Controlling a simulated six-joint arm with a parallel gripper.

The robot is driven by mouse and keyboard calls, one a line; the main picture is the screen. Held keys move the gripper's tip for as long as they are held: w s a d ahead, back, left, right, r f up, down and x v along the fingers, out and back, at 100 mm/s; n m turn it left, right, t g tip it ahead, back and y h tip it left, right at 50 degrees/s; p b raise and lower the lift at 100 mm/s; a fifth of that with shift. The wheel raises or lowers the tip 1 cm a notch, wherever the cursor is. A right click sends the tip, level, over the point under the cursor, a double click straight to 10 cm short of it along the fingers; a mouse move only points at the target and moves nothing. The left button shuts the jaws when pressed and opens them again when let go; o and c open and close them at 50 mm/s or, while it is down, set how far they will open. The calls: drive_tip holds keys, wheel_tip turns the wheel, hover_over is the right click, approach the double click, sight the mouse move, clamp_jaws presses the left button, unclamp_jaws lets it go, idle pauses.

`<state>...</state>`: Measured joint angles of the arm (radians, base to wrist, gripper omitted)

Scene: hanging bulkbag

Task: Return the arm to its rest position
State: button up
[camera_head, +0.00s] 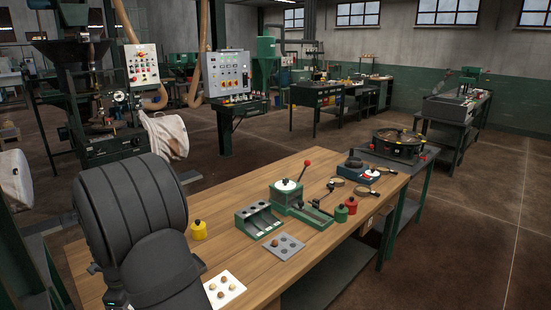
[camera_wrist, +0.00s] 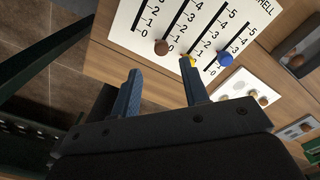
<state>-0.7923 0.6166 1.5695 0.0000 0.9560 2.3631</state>
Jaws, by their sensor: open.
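My gripper (camera_wrist: 160,71) shows in the wrist view with its two blue fingers spread apart and nothing between them. In the head view my dark arm fills the lower left, and the gripper's fingers are hidden.
The wooden bench (camera_head: 335,173) holds a white tile with nuts (camera_head: 224,289), a yellow pot (camera_head: 198,230), a green block with cups (camera_head: 258,219), a grey plate (camera_head: 284,246) and a red-knobbed lever press (camera_head: 287,192). Floor right of the bench is clear.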

wheel_tip(320, 180, up, 12)
wheel_tip(320, 180, down, 17)
drive_tip(key=shift+f, duration=0.1)
drive_tip(key=w+a, duration=0.2)
drive_tip(key=shift+w+a+f, duration=0.2)
drive_tip(key=shift+w+a, duration=0.15)
wheel_tip(320, 180, up, 17)
drive_tip(key=d+f+n, duration=0.1)
drive_tip(key=f+n, duration=0.2)
drive_tip(key=f, duration=0.1)
drive_tip(key=d+f+n, duration=0.1)
drive_tip(key=f+n, duration=0.1)
drive_tip(key=f, duration=0.2)
drive_tip(key=w+d+f+n, duration=0.1)
drive_tip(key=f+n, duration=0.2)
drive_tip(key=f, duration=0.1)
drive_tip(key=shift+d+n, duration=0.3)
drive_tip(key=shift+d, duration=0.05)
drive_tip(key=shift+d+f+n, duration=0.3)
drive_tip(key=shift+f+n, duration=0.3)
drive_tip(key=shift+f, duration=0.2)
